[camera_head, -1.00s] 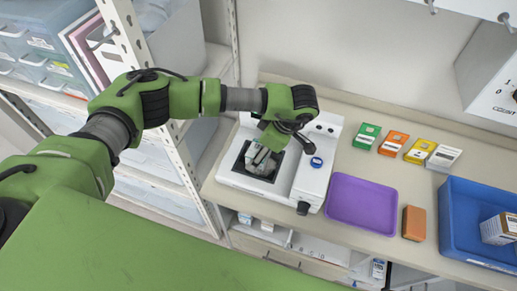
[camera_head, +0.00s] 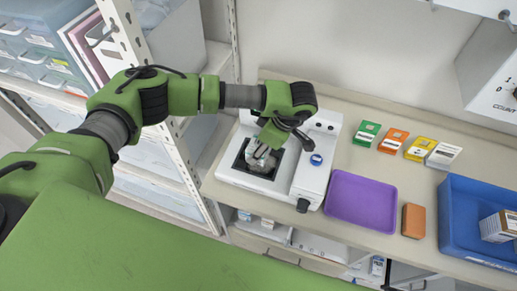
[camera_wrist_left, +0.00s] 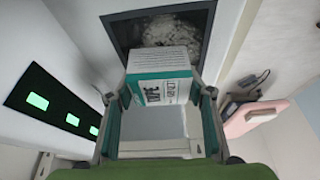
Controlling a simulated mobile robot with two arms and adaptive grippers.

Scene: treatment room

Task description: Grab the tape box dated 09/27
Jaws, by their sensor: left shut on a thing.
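A white and teal tape box (camera_wrist_left: 163,75) is between the fingers of my left gripper (camera_wrist_left: 160,98) in the left wrist view. The printing on it looks like "TAPE" with a small date line that I cannot read surely. My left gripper (camera_head: 262,152) is shut on this box, over the dark square opening of a white machine (camera_head: 308,180) in the head view. Only a little of the box shows there, between the fingers. I cannot tell whether the box touches the machine. My right gripper is not in view.
Right of the machine are a purple tray (camera_head: 362,201), an orange block (camera_head: 413,221) and a blue bin (camera_head: 455,225) with a box in it. Behind them stand small green (camera_head: 366,134), orange (camera_head: 393,140), yellow (camera_head: 420,149) and white (camera_head: 443,155) packs. A shelf post (camera_head: 128,40) is close to my left arm.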

